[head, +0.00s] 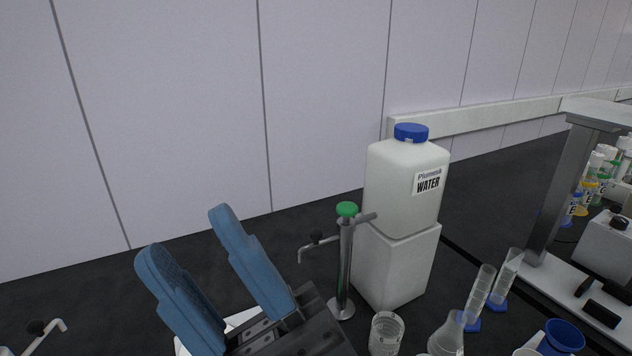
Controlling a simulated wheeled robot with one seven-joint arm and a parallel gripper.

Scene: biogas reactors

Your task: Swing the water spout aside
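The water spout (318,242) is a thin metal arm with a black knob and a downturned tip. It reaches left from a metal post (345,268) with a green cap (347,209). The post stands on a round base in front of a white water container (408,185) with a blue lid. My gripper (183,232) has two blue fingers, spread apart with nothing between them. It is at the lower left, left of the spout, and shows a clear gap from it in the picture.
A clear beaker (386,334) and a flask (446,336) stand in front of the post. Two measuring cylinders (480,291) with blue bases are to the right. A grey stand (562,185) and bottles are at the far right. Another spout (47,334) shows at lower left.

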